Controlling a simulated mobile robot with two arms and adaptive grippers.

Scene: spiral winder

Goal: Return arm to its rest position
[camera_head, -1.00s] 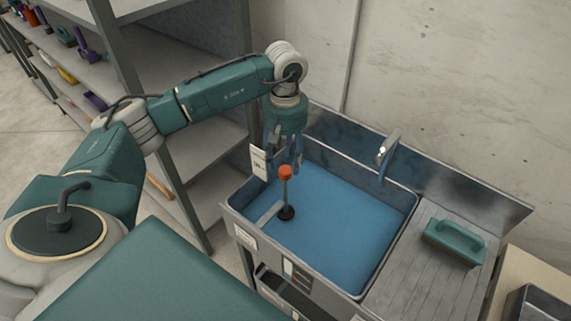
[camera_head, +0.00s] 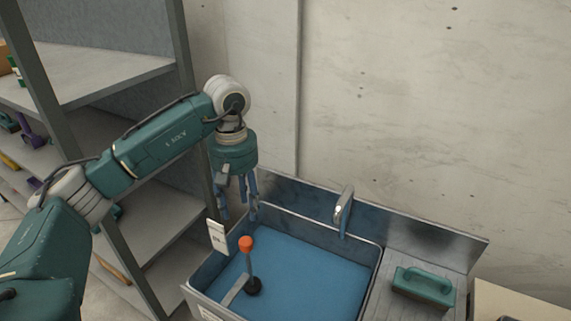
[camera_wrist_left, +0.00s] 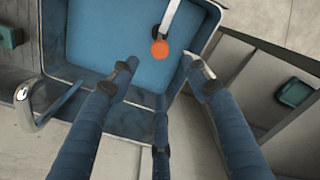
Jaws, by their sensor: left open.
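My left arm comes in from the left in the head view. Its left gripper (camera_head: 236,200) hangs fingers down over the back left corner of the blue sink basin (camera_head: 310,262). The fingers are spread apart with nothing between them. In the left wrist view the open fingers of the left gripper (camera_wrist_left: 163,80) show above the basin (camera_wrist_left: 105,38). A lever with an orange knob (camera_head: 246,243) stands in front of the gripper, apart from it. The orange knob also shows in the left wrist view (camera_wrist_left: 160,49). My right gripper is not in view.
A metal faucet (camera_head: 344,208) rises at the basin's back edge. A green-handled block (camera_head: 423,286) rests on the ribbed drainboard to the right. A grey shelf unit (camera_head: 150,255) stands close behind my left arm. A concrete wall (camera_head: 400,100) is behind the sink.

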